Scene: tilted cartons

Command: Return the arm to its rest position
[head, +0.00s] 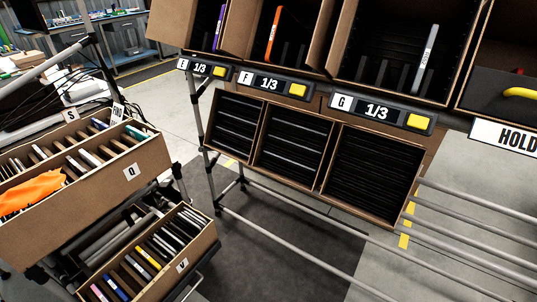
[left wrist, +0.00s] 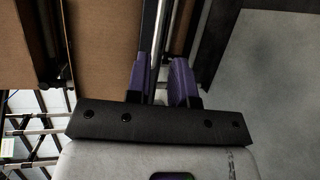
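My left gripper (left wrist: 161,80) shows in the left wrist view. Its two purple fingers stand apart with a gap between them. A thin pale strip runs up the picture through that gap; it looks like a rail behind the fingers, and I see nothing clearly gripped. Neither gripper shows in the head view, and my right gripper is in no view.
In the head view, tilted cartons with E, F and G labels (head: 377,110) hang on a rack at the upper right. Carton Q (head: 131,172) and carton V (head: 182,265) stand at left with several thin items. Grey pipes (head: 470,240) stick out at lower right. Floor lies between.

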